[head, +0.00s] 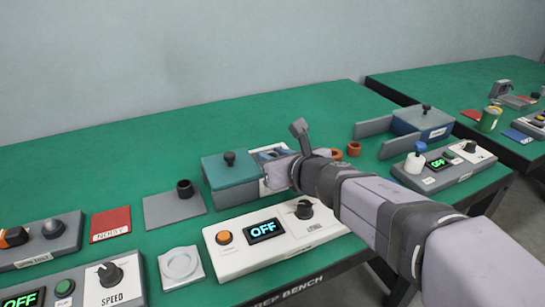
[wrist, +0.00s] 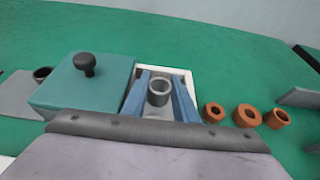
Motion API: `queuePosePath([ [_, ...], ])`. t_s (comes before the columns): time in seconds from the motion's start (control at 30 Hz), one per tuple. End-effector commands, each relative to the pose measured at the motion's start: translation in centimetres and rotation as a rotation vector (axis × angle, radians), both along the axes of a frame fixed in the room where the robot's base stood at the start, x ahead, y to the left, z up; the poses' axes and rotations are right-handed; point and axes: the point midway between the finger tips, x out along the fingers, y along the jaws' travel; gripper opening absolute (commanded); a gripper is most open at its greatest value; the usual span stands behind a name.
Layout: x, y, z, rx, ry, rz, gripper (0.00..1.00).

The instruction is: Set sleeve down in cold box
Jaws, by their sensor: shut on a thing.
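My gripper (wrist: 159,92) is shut on a grey sleeve (wrist: 159,91), a short hollow ring held upright between two blue fingers. The fingers and sleeve are over or inside a white-rimmed opening (wrist: 181,73) right beside a teal-topped box with a black knob (wrist: 84,88). I take this as the cold box; the teal-topped box (head: 230,168) also shows in the head view. Whether the sleeve touches the floor of the opening cannot be told. In the head view my wrist hides the sleeve and most of the opening.
Orange rings (wrist: 247,115) stand just right of the opening. A dark ring (head: 184,188) stands on a grey plate to the left. A white panel with a knob and OFF display (head: 264,231) lies in front. A blue box (head: 422,121) stands further right. The green bench behind is clear.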

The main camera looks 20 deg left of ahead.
Motion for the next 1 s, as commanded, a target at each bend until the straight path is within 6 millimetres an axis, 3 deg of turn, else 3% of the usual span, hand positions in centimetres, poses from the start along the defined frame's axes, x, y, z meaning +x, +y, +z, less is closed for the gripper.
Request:
queuePosePath([
  [0.5,0.01,0.01,-1.0,0.001,-0.001,0.0,0.02],
  [0.53,0.0,0.01,-1.05,0.001,-0.001,0.0,0.33],
  [1.0,0.0,0.0,-0.5,0.0,0.0,0.0,0.34],
])
